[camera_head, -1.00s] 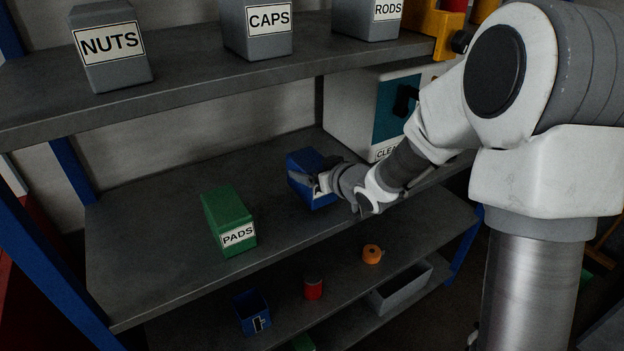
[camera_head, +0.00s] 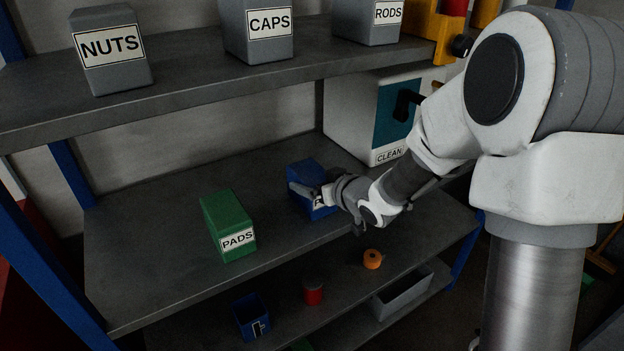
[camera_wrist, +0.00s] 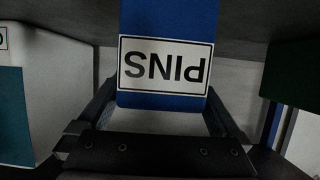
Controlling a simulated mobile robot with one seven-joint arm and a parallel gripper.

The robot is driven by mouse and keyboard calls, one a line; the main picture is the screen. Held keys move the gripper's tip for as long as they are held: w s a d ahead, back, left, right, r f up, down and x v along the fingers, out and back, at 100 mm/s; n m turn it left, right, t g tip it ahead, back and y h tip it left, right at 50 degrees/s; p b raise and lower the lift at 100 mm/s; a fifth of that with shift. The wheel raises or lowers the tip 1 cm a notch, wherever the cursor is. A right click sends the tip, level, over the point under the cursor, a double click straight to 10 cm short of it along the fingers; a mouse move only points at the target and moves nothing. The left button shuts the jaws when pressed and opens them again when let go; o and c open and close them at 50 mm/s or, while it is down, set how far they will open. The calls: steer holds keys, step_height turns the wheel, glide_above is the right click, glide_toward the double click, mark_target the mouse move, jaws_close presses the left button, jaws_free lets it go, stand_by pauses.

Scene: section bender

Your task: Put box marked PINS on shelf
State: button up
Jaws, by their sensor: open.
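The blue box marked PINS (camera_head: 306,173) stands on the middle shelf (camera_head: 150,270), right of the green PADS box. Its label is partly hidden by my gripper in the head view. In the wrist view the PINS box (camera_wrist: 165,100) is straight ahead, with its white label upside down in the picture. My gripper (camera_head: 318,196) is open at the front of the box. In the wrist view its fingers (camera_wrist: 160,108) lie toward the left and right sides of the box; I cannot tell whether they touch it.
The green PADS box (camera_head: 228,225) stands left on the same shelf. A white case marked CLEAN (camera_head: 350,120) stands behind right. The upper shelf (camera_head: 190,75) holds several grey boxes. The lower shelf holds a blue bin (camera_head: 250,316), a red can (camera_head: 313,291) and an orange roll (camera_head: 372,259).

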steer(key=s+d+r+m+g+h+p, duration=0.1)
steer(key=s+d+r+m+h, duration=0.1)
steer(key=s+d+r+h, duration=0.4)
steer(key=s+d+r+m+h+p, duration=0.1)
steer(key=s+d+r+m+h, duration=0.1)
steer(key=s+d+r, duration=0.6)
steer(key=s+d+m+g, duration=0.1)
steer(key=s+g, duration=0.1)
steer(key=s, duration=0.7)
steer(key=s+d+f+m+g, duration=0.1)
steer(key=s+g, duration=0.1)
steer(key=s, duration=0.7)
steer(key=shift+f+m+g+y, duration=0.15)
steer(key=shift+m+g+y, duration=0.15)
steer(key=shift+m, duration=0.1)
